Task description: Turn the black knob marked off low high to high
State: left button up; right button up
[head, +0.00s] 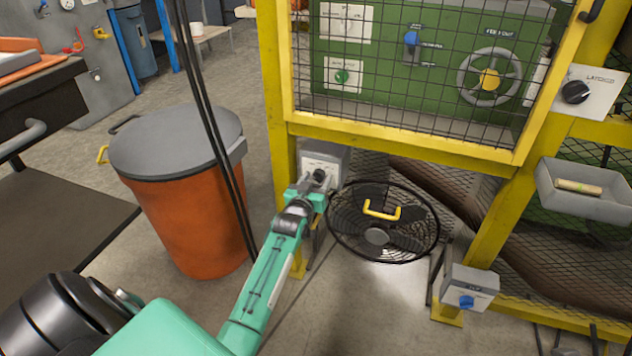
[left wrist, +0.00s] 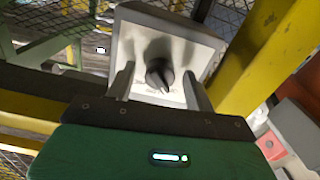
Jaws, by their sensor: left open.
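A black knob (head: 319,175) sits on the pale face of a grey box (head: 335,158) on the yellow post, left of a black fan. In the left wrist view the knob (left wrist: 159,74) shows its pointer toward the lower part of the plate (left wrist: 190,45); the lettering is too blurred to read. My left gripper (head: 317,190) is at the box, just in front of the knob. In the left wrist view its open fingers (left wrist: 160,88) stand on either side of the knob, with gaps visible. My right gripper is not in view.
The black round fan (head: 376,237) with a yellow handle stands close right of the box. An orange bin (head: 185,215) with a grey lid stands left. Another black knob (head: 575,92) and a blue knob (head: 466,301) are farther right. Yellow mesh guarding (head: 400,140) is above.

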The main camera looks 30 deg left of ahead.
pick_arm(q)
jog(key=c, duration=1)
